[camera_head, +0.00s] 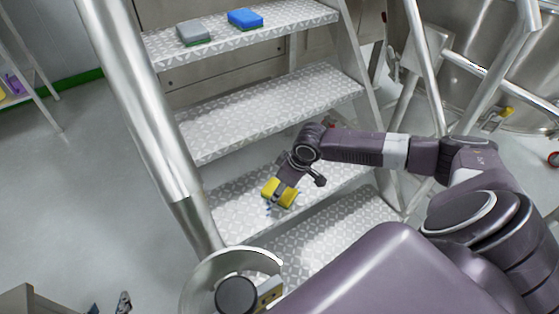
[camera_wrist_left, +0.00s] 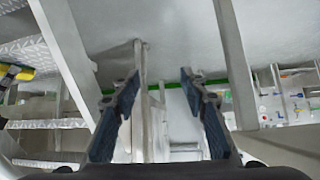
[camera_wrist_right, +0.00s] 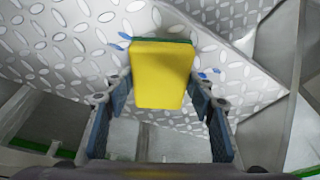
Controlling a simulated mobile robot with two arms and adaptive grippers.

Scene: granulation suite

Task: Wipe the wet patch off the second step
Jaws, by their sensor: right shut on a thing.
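The second step (camera_head: 232,212) is a patterned metal tread, counted from the bottom. My right gripper (camera_head: 281,188) is shut on a yellow sponge (camera_wrist_right: 160,75) with a green edge and holds it at this step. The wet patch (camera_head: 268,212) shows as small blue marks beside the sponge. In the right wrist view, blue marks (camera_wrist_right: 123,38) lie left and right of it; what lies under the sponge is hidden. Contact between sponge and tread is hard to tell. My left gripper (camera_wrist_left: 160,80) is open and empty, low and left of the stairs.
A grey sponge (camera_head: 195,32) and a blue sponge (camera_head: 245,19) lie on the top step in view. A thick metal handrail (camera_head: 140,110) runs along the left of the stairs. More rails (camera_head: 430,75) and steel equipment stand to the right. The floor at left is mostly clear.

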